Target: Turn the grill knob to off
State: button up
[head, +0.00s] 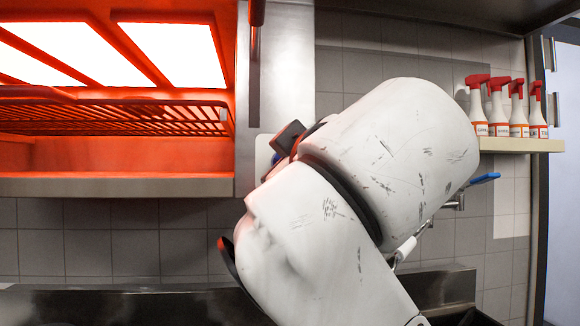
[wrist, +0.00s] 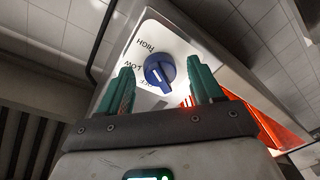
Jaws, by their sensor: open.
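The blue grill knob (wrist: 158,70) sits on a white panel in the wrist view. HIGH, LOW and a partly hidden OFF are printed to its left. Its ridge runs toward the lower right of the picture; I cannot tell for sure which mark it points at. My gripper (wrist: 160,66) has two green fingers, open, one on each side of the knob. Contact with the knob is not clear. In the head view my white arm hides most of the panel (head: 264,152), and only a sliver of blue shows by it.
The grill (head: 115,186) glows red at the left of the head view, with a wire rack (head: 120,118) inside. Several spray bottles (head: 500,108) stand on a shelf (head: 520,145) at the right. A blue-handled tap (head: 483,178) is behind my arm.

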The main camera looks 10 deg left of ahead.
jog(key=c, duration=1)
jog(key=shift+c, duration=0.2)
